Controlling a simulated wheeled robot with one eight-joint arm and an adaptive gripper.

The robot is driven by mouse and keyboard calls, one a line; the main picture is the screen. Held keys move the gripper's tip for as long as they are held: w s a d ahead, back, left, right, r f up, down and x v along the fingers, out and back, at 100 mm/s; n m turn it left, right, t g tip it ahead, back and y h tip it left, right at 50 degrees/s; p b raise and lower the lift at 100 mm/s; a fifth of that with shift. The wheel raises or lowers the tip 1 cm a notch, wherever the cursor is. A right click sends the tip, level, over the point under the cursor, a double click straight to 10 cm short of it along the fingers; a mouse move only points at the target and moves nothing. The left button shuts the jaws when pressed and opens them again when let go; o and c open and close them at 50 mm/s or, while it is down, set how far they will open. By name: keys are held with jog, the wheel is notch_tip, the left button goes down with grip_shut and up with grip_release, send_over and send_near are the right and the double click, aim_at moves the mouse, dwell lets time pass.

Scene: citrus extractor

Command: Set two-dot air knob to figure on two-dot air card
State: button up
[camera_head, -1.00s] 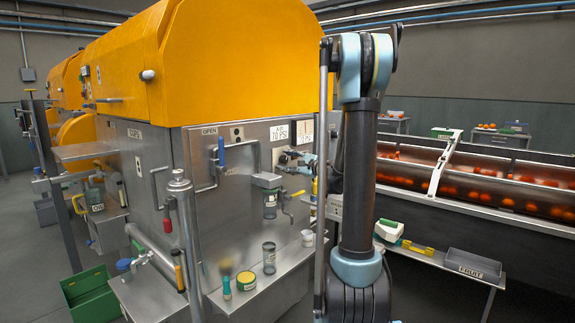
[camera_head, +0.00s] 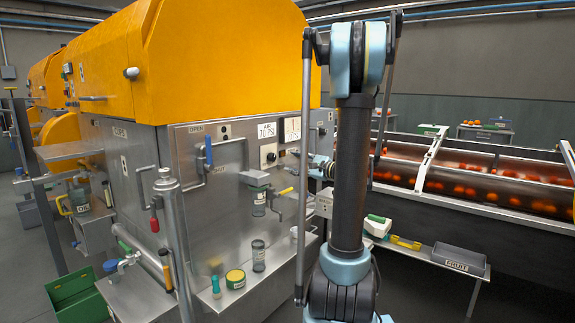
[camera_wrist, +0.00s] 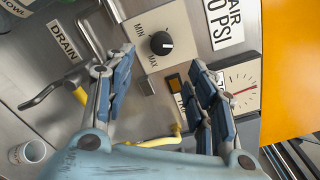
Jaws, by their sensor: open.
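The black air knob (camera_wrist: 161,43) sits on a plate marked MIN and MAX in the wrist view; its white mark points right. Its plate (camera_head: 268,155) also shows on the steel panel in the head view. The white air card (camera_head: 267,131) reads 70 PSI and is partly cut off in the wrist view (camera_wrist: 222,25). In the head view my gripper (camera_head: 317,165) is right of the plate, partly hidden.
A drain handle (camera_wrist: 40,97) and a yellow-handled lever (camera_wrist: 155,140) stick out near my fingers. A shelf below holds a jar (camera_head: 258,255) and a yellow-green tin (camera_head: 235,279).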

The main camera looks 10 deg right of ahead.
jog(key=shift+s+d, duration=0.5)
jog(key=shift+s, duration=0.05)
jog(key=s+a+f+n+g+h, duration=0.2)
jog(key=s+a+f+n+g, duration=0.25)
jog(key=s, duration=0.55)
jog(key=s+a+f+n+g+h, duration=0.3)
jog(key=s+a+f+n, duration=0.15)
jog(key=s, duration=0.45)
jog(key=s+d+f+n+g+h, duration=0.1)
jog(key=s+d+f+n+h, duration=0.2)
jog(key=s, duration=0.6)
jog(key=s+d+f+n+g+h, duration=0.2)
jog(key=s+d+f+n+h, duration=0.2)
jog(key=s+d+f, duration=0.3)
jog(key=shift+s+f+h, duration=0.15)
jog(key=shift+s+h, duration=0.25)
jog(key=shift+s, duration=0.8)
jog(key=shift+d, duration=0.1)
jog(key=shift+w+f, duration=0.2)
jog(key=shift+w, duration=0.25)
